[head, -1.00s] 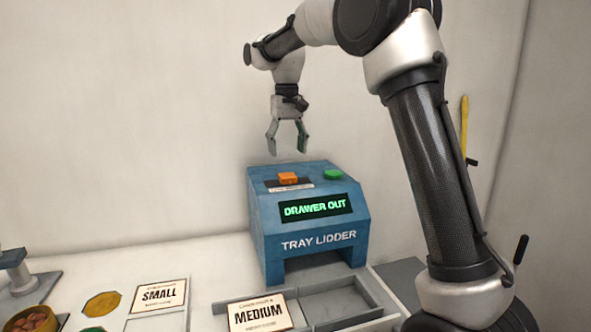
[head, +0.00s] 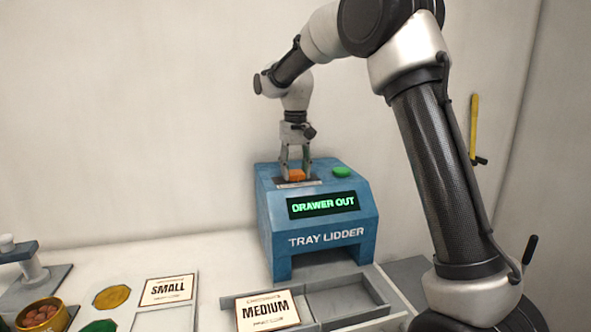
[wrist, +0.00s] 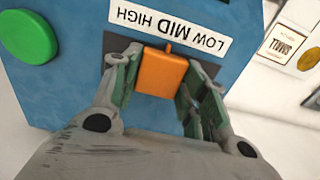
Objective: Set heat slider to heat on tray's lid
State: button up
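The orange heat slider knob (head: 296,175) is on top of the blue tray lidder (head: 319,219). In the wrist view the knob (wrist: 161,73) has its pointer near the middle word, MID, of the white LOW MID HIGH label (wrist: 168,30). My gripper (head: 295,168) is down at the knob with one finger on each side. In the wrist view my gripper (wrist: 162,75) looks open around it, with the fingertips very near the knob's sides. The MEDIUM card (head: 267,310) lies at the drawer's left end; its small print is unreadable.
The green button (head: 341,171) is right of the slider. The lidder's display (head: 322,204) reads DRAWER OUT, and the drawer (head: 378,285) sticks out in front. A SMALL card (head: 168,290) and a bowl of chestnuts (head: 40,314) are at left.

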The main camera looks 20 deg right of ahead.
aim_at(280, 180)
grip_shut()
jog(key=shift+a, duration=2.2)
jog(key=o, duration=0.7)
grip_release()
jog(key=shift+a, duration=0.1)
jog(key=shift+r, duration=0.1)
notch_tip(280, 180, up, 12)
